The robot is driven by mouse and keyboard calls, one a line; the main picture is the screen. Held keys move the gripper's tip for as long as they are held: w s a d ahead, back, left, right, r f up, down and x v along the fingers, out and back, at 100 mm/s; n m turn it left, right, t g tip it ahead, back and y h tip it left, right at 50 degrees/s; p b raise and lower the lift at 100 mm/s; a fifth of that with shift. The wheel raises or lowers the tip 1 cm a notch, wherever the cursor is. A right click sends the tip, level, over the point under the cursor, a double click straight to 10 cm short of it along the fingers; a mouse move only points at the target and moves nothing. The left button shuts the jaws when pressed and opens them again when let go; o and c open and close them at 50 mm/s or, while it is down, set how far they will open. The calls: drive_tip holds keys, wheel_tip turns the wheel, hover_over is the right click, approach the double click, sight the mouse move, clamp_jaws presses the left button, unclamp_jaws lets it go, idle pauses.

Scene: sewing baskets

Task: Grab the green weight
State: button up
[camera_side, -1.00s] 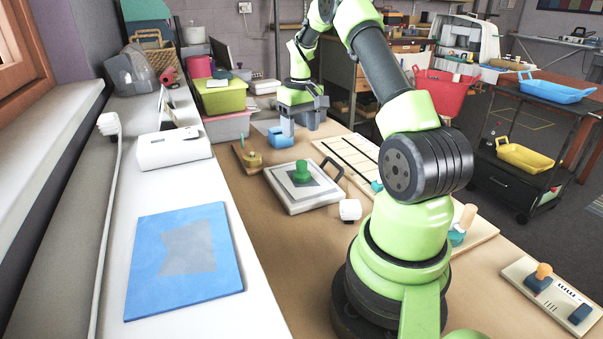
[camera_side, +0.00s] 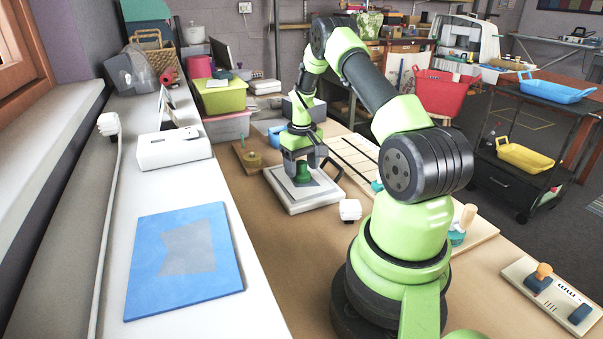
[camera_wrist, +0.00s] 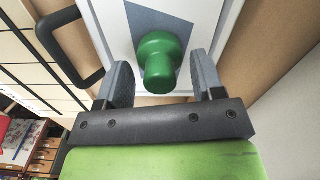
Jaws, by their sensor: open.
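The green weight (camera_side: 303,174) is a round knob-topped piece standing upright on a grey patch on the white board (camera_side: 308,203). My gripper (camera_side: 301,166) is directly above the board, low over the weight. In the wrist view the green weight (camera_wrist: 160,60) lies between and slightly beyond the two grey fingers of my open gripper (camera_wrist: 163,75). A gap shows on each side of the weight, so the fingers do not appear to touch it. The fingers partly hide the weight's top in the side view.
The board's dark handle (camera_side: 332,168) stands close to the right of my gripper. A white spool-like piece (camera_side: 350,210) lies right of the board. A wooden base with a brass piece (camera_side: 251,159) is to the left. A blue box (camera_side: 278,135) stands behind.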

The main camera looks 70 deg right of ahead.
drive_tip(key=shift+c, duration=0.2)
clamp_jaws()
